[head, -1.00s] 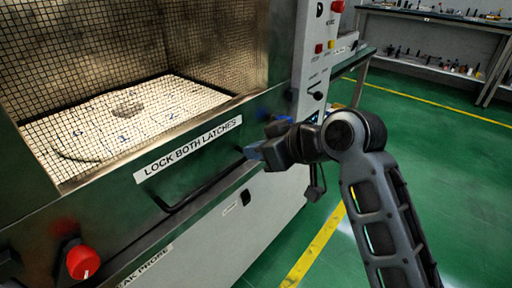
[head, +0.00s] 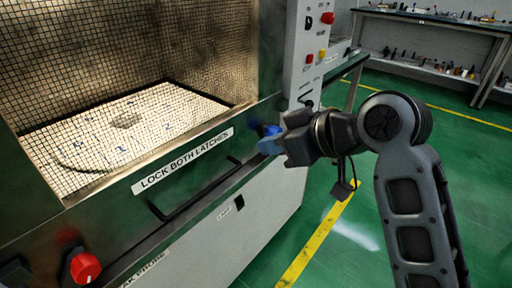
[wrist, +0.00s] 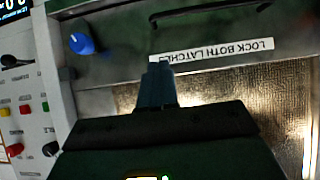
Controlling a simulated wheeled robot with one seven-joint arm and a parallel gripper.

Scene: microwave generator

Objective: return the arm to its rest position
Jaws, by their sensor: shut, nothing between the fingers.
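My gripper (head: 267,146) is in front of the right end of the microwave generator's door, close to the blue latch knob (head: 270,130) in the picture. Its bluish fingers are together with nothing between them. In the wrist view the shut fingers (wrist: 157,85) point at the door near the "LOCK BOTH LATCHES" label (wrist: 215,50), upside down there. The blue knob (wrist: 82,43) shows to their left, apart from them. My arm bends at the right of the head view.
The door has a mesh window (head: 170,50) and a dark bar handle (head: 195,192). A red knob (head: 85,267) is at its lower left. A control panel (head: 310,50) stands right of the door. Green floor (head: 350,240) is open at right; a workbench (head: 430,16) stands behind.

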